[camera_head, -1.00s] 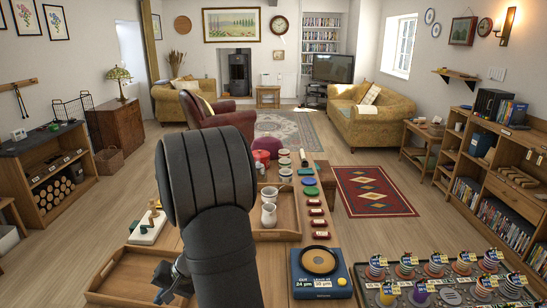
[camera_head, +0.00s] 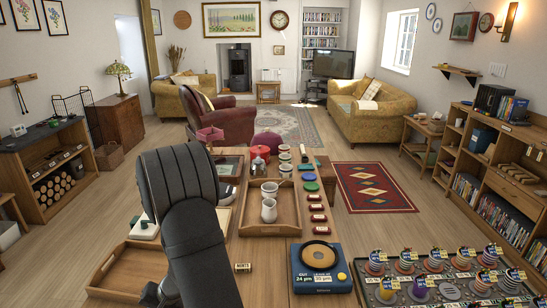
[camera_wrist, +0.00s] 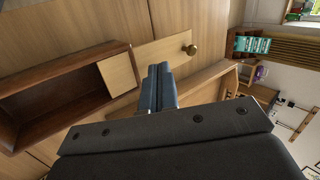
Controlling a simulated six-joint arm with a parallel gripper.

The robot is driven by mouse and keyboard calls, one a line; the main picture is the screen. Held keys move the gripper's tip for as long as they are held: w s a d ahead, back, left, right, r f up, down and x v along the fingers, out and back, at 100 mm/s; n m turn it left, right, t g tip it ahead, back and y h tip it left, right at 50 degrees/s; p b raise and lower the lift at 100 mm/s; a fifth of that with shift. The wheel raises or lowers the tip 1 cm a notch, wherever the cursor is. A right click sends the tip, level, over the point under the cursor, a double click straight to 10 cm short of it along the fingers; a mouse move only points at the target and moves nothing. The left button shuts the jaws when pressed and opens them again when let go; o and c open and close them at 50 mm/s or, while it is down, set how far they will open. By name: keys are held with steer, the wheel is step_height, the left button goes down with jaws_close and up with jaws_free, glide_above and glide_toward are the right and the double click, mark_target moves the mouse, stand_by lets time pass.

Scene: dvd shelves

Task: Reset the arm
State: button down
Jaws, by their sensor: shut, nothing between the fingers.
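My arm rises from the bottom of the head view, and its large dark upper part leans left over the wooden table. My gripper (camera_wrist: 158,88) shows in the wrist view with its blue-grey fingers together and nothing between them. In the head view my gripper is mostly hidden behind my arm at the bottom left.
On the table are a wooden tray (camera_head: 286,231) holding white jugs, an empty tray (camera_head: 108,284) at left, a blue device with a round top (camera_head: 320,263), and a rack of discs (camera_head: 388,270) at right.

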steer(key=d, duration=0.6)
steer(key=d+r, duration=0.1)
steer(key=d, duration=0.2)
steer(key=shift+w+d, duration=0.15)
steer(key=shift+d, duration=0.2)
steer(key=s+v, duration=0.1)
steer(key=v, duration=1)
steer(key=a+r+n+g+h, duration=0.1)
steer(key=a+r+n+h, duration=0.1)
steer(key=a+r+n, duration=0.3)
steer(key=shift+r+n, duration=0.35)
steer(key=shift+n, duration=0.75)
